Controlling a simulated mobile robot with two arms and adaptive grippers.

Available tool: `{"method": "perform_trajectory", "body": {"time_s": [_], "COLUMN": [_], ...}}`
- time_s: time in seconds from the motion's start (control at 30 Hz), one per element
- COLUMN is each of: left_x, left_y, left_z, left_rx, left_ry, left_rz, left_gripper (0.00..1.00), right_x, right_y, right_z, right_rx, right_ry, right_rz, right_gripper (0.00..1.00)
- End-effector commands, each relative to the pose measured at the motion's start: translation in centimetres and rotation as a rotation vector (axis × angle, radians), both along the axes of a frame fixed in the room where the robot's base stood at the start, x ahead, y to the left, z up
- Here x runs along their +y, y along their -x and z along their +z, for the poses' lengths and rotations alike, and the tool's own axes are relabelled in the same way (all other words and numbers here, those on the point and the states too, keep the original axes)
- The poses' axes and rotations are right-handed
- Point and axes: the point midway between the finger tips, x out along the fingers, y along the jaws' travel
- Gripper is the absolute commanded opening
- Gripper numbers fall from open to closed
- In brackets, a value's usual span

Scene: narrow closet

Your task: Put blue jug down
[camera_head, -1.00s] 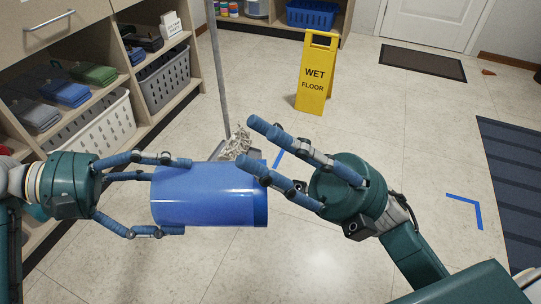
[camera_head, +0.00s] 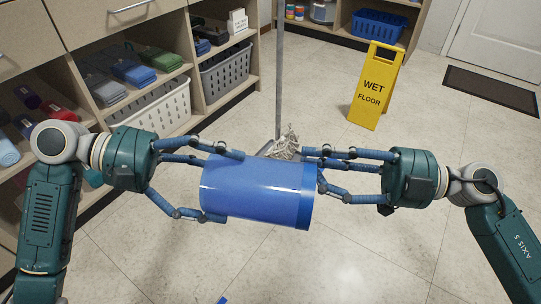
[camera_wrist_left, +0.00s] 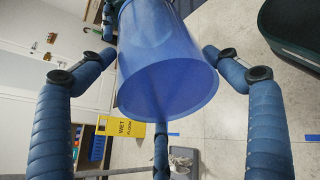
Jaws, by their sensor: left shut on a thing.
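The blue jug (camera_head: 255,190) is a plain blue cylinder lying on its side in the air, in the middle of the head view. My left gripper (camera_head: 226,186) is shut on its left end, with fingers along its upper and lower sides. In the left wrist view the jug (camera_wrist_left: 165,70) sits between the blue fingers of my left gripper (camera_wrist_left: 172,85). My right gripper (camera_head: 316,172) is at the jug's right end, fingers spread and pointing left. Its fingertips are close to the darker blue rim; whether they touch cannot be told.
Shelves with folded towels and a white basket (camera_head: 160,108) and a grey basket (camera_head: 228,75) stand at the left. A mop (camera_head: 284,145) stands behind the jug. A yellow wet-floor sign (camera_head: 375,88) stands on the tiles. Open floor (camera_head: 300,265) lies in front.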

Motion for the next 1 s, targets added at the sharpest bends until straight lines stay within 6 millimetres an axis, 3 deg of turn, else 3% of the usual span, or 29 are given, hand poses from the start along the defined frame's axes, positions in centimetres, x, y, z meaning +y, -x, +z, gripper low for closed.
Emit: {"method": "perform_trajectory", "body": {"time_s": [0.5,0.7,1.0], "left_x": [-0.1,-0.1,-0.1], "left_y": [0.5,0.5,0.4], "left_z": [-0.3,-0.3,-0.3], "left_rx": [0.004,0.003,0.003], "left_ry": [-0.008,-0.007,-0.007], "left_rz": [-0.017,-0.016,-0.013], "left_gripper": [0.6,0.6,0.6], "right_x": [8.7,10.1,10.2], "right_y": [-2.3,-2.6,-2.6], "right_z": [0.5,0.4,0.3], "right_rx": [-0.01,-0.01,-0.008], "right_ry": [-0.008,-0.007,-0.003], "right_rz": [-0.006,-0.007,-0.006], "right_gripper": [0.31,0.31,0.31]}}
